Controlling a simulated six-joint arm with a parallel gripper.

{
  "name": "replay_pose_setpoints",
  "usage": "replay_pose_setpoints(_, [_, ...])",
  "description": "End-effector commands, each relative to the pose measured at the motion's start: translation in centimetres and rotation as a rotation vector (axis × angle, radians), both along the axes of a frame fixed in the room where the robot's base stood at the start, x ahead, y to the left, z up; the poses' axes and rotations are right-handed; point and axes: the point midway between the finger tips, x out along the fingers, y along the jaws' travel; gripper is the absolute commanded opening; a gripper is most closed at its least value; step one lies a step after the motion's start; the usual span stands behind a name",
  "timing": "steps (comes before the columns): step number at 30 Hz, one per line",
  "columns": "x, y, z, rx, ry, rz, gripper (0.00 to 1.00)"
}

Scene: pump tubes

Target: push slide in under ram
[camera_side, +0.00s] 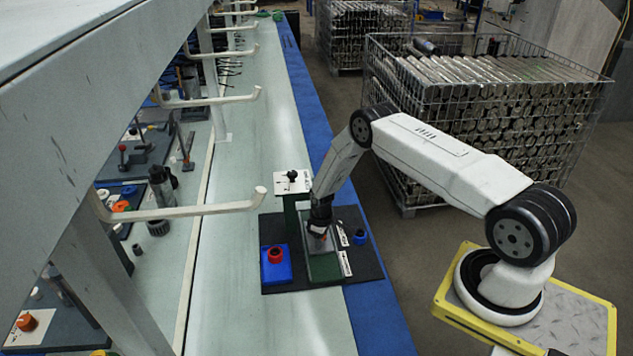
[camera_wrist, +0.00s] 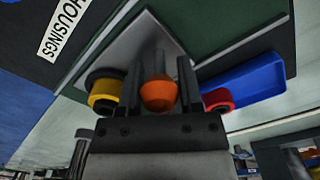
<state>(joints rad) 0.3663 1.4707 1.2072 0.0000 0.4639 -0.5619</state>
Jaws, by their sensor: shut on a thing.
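The slide is a grey plate (camera_wrist: 150,42) with an orange knob (camera_wrist: 158,95). In the wrist view my gripper (camera_wrist: 160,80) has one finger on each side of the knob and is shut on it. In the side view my gripper (camera_side: 320,224) reaches down over the grey slide (camera_side: 318,245), which lies on a green base (camera_side: 325,268). A green post (camera_side: 291,213) with a white plate (camera_side: 292,182) and a black knob on top stands just behind and left. My gripper and arm partly hide the slide, and I cannot make out the ram.
A blue tray (camera_side: 276,265) with a red ringed part stands left of the base. A small blue part (camera_side: 360,237) stands to the right. A yellow ringed part (camera_wrist: 103,92) is near the left finger. A hooked white bar (camera_side: 180,211) juts from the left; the front bench (camera_side: 260,325) is clear.

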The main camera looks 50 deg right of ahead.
Motion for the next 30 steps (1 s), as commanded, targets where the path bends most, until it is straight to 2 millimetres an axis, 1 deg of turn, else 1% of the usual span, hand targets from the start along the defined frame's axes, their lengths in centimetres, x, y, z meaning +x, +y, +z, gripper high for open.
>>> replay_pose_setpoints(7, [0.1, 0.1, 0.0, -0.001, -0.002, 0.001, 0.0])
replay_pose_setpoints(8, [0.1, 0.1, 0.0, -0.001, -0.002, 0.001, 0.55])
replay_pose_setpoints(9, [0.1, 0.1, 0.0, -0.001, -0.002, 0.001, 0.68])
replay_pose_setpoints(10, [0.1, 0.1, 0.0, -0.001, -0.002, 0.001, 0.78])
replay_pose_setpoints(23, [0.0, 0.0, 0.2, 0.0, -0.001, 0.001, 0.78])
replay_pose_setpoints(30, [0.1, 0.0, 1.6, -0.001, -0.001, 0.001, 0.78])
